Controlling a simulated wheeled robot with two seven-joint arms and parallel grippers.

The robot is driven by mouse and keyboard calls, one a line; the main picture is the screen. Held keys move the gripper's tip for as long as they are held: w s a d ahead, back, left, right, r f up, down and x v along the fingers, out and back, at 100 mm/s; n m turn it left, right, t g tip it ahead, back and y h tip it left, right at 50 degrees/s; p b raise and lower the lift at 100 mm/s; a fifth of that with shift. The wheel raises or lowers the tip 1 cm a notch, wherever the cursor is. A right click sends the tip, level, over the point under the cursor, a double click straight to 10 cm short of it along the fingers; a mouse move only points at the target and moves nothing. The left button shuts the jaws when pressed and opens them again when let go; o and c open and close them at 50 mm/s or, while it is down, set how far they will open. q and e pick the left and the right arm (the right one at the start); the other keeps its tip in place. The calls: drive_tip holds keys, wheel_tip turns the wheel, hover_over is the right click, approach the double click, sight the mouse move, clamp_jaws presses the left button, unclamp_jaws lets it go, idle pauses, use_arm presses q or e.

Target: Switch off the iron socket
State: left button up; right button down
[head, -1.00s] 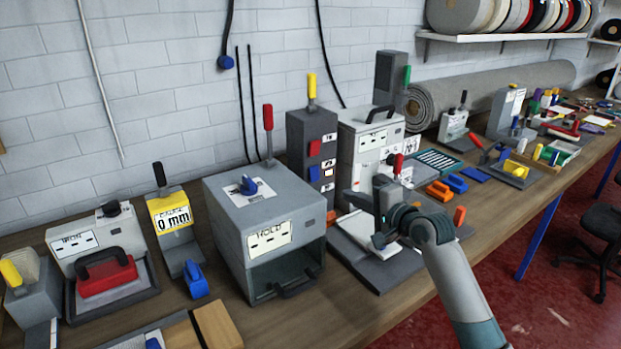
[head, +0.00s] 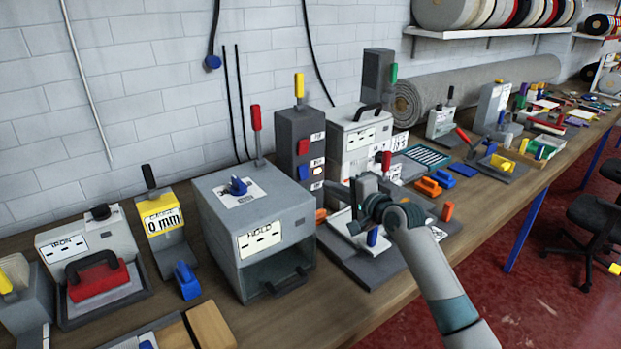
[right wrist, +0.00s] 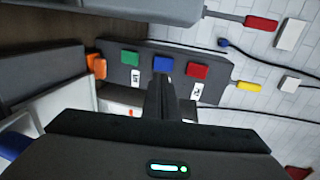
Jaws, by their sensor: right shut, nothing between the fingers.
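A dark grey tower (head: 304,128) on the bench has a red switch (head: 303,147) and a blue switch (head: 304,172) on its front, with small white labels beside them. In the right wrist view the tower (right wrist: 218,82) lies sideways, showing a green switch (right wrist: 130,57), the blue switch (right wrist: 163,64) and the red switch (right wrist: 197,70). I cannot read which label names the iron socket. My right gripper (head: 357,190) is shut and empty in front of the tower. In the wrist view its fingers (right wrist: 163,88) point at the blue switch; contact cannot be told. My left gripper is out of view.
A grey box with a blue knob (head: 238,186) stands left of the tower. A white machine (head: 352,125) stands just right of it. A grey platform (head: 372,272) lies below my right arm. At far left a red iron (head: 97,281) sits on its station.

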drive_tip(key=p, duration=0.1)
approach(304, 177)
drive_tip(key=x, duration=0.4)
drive_tip(key=shift+a+r, duration=0.1)
drive_tip(key=shift+r, duration=0.05)
drive_tip(key=shift+x, duration=1.2)
